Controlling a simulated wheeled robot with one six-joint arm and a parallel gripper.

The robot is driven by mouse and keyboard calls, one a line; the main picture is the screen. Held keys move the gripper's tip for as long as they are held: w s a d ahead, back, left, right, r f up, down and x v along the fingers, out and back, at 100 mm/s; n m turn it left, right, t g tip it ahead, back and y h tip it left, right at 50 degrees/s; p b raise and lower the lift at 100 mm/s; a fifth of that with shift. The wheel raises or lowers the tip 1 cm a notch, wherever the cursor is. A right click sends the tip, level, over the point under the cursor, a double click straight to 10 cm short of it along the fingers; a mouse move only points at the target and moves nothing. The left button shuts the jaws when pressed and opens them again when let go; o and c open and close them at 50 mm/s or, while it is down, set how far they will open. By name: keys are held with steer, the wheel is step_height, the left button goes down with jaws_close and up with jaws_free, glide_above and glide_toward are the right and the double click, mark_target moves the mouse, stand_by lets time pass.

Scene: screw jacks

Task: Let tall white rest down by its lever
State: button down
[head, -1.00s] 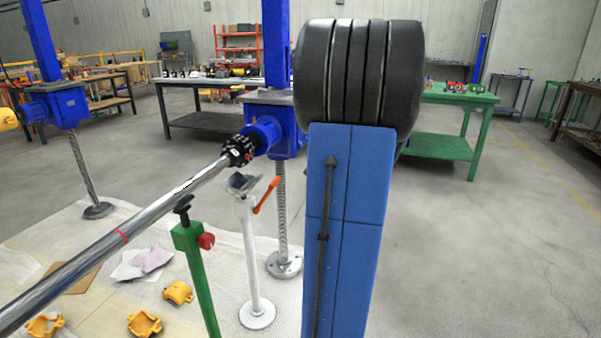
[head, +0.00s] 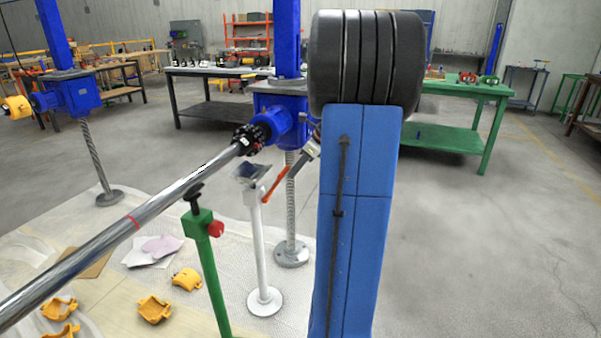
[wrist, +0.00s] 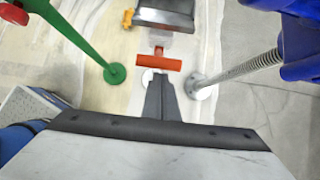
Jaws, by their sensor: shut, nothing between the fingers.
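The tall white rest (head: 257,245) stands upright on the floor mat on a round foot, with a grey V-shaped head (head: 251,171) on top. Its orange lever (head: 276,184) slants up to the right from the post, just under the head. In the wrist view the grey head (wrist: 165,14) is at the top and the orange lever (wrist: 158,64) lies crosswise below it. My gripper (wrist: 159,77) is shut and empty, its tips close to the lever in that view; I cannot tell whether they touch.
A long steel shaft (head: 150,212) runs from lower left to a blue screw jack (head: 280,120). A green rest (head: 213,270) with a red knob stands left of the white one. Yellow clamp shells (head: 155,309) lie on the mat. The floor at right is clear.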

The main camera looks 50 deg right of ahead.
steer(key=shift+w+r, duration=0.1)
steer(key=shift+w+a+r, duration=0.25)
steer(key=shift+w+r, duration=0.15)
steer(key=shift+w, duration=0.1)
steer(key=shift+w+a+r, duration=0.2)
steer(key=shift+w+r, duration=0.15)
steer(key=shift+w, duration=0.1)
steer(key=shift+s, duration=0.1)
